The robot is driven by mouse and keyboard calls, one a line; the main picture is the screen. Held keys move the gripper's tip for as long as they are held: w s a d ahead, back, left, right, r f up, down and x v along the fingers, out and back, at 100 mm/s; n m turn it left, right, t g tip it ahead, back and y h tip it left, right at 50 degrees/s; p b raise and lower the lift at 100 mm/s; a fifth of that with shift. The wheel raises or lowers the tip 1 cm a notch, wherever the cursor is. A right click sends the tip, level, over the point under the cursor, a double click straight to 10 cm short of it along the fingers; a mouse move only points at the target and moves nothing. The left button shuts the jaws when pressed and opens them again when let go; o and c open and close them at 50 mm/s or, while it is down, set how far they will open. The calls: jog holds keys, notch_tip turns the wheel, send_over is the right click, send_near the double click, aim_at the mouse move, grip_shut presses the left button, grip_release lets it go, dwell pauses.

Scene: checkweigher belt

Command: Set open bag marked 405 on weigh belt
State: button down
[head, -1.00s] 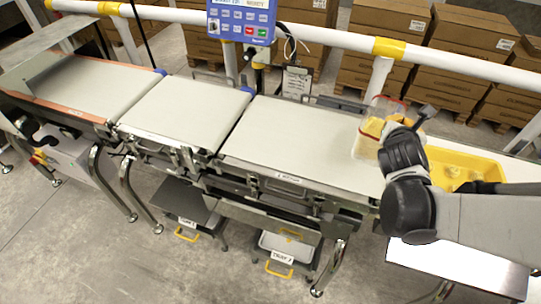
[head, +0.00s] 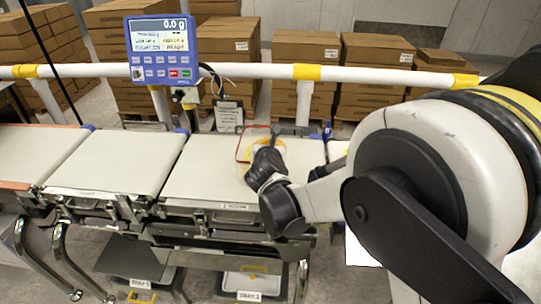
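A clear bag with a red rim and yellow contents (head: 243,149) shows in the head view over the right-hand belt (head: 196,176). My gripper (head: 272,140) is at the bag and appears shut on it. The arm hides much of the bag, and no number on it is readable. I cannot tell whether the bag's underside touches the belt. To the left are an empty middle belt (head: 118,160) and an empty left belt (head: 35,150). No readable label shows which one is the weigh belt.
A blue display (head: 162,50) reading 0.0 g stands behind the middle belt. A white rail (head: 390,75) runs behind the belts, with a clipboard (head: 228,116) below it. Cartons (head: 375,65) are stacked beyond. Labelled trays (head: 250,284) sit below the belts.

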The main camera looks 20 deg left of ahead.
notch_tip(320, 180, down, 4)
jog(key=shift+b, duration=0.95)
jog(key=shift+r, duration=0.15)
jog(key=c, duration=1.6)
grip_release()
